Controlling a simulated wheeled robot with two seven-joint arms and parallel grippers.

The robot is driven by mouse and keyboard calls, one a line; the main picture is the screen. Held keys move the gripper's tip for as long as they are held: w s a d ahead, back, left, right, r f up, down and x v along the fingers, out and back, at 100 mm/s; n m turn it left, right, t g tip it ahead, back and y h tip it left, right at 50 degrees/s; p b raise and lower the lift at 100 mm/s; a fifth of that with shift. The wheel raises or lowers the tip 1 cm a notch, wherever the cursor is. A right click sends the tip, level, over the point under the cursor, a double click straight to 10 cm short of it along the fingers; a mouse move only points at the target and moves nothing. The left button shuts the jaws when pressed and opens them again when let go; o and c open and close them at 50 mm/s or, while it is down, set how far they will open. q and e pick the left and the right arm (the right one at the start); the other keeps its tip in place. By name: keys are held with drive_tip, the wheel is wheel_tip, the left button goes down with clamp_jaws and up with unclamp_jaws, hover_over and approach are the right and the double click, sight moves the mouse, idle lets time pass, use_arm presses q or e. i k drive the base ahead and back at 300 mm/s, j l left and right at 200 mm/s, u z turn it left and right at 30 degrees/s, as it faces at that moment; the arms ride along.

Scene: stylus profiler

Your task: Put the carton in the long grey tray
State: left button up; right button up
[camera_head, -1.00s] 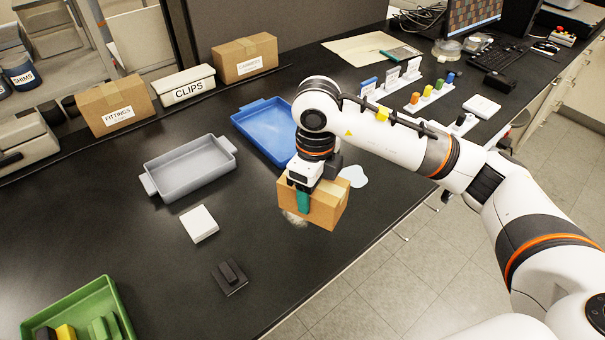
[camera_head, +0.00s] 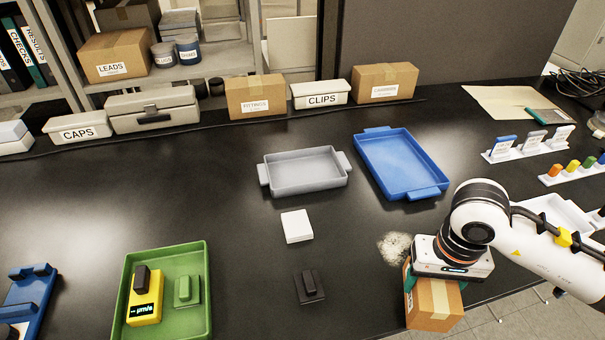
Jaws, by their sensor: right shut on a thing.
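The carton (camera_head: 436,308), a brown cardboard box with a pale tape strip, is in my right gripper (camera_head: 432,285) at the lower right, by the table's front edge. The gripper is shut on it from above, and a teal finger shows at its left side. I cannot tell whether the carton is clear of the table. The long grey tray (camera_head: 304,187), with a handle at each end, stands empty in the middle of the table, up and left of the carton. My left gripper is out of view.
A blue tray (camera_head: 438,190) stands right of the grey one. A white block (camera_head: 297,226) and a black block (camera_head: 309,287) lie in front. A green tray (camera_head: 206,255) holds a yellow meter. Labelled boxes line the back. A pale powdery patch (camera_head: 393,248) lies near my right gripper.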

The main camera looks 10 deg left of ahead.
sight(315, 173)
drive_tip(key=i+l+u, duration=0.1)
drive_tip(key=u, duration=0.3)
drive_tip(key=i+l+u, duration=0.1)
drive_tip(key=l+u, duration=0.45)
drive_tip(key=u, duration=0.2)
drive_tip(key=l+u, duration=0.35)
drive_tip(key=i+j, duration=0.05)
drive_tip(key=j, duration=0.05)
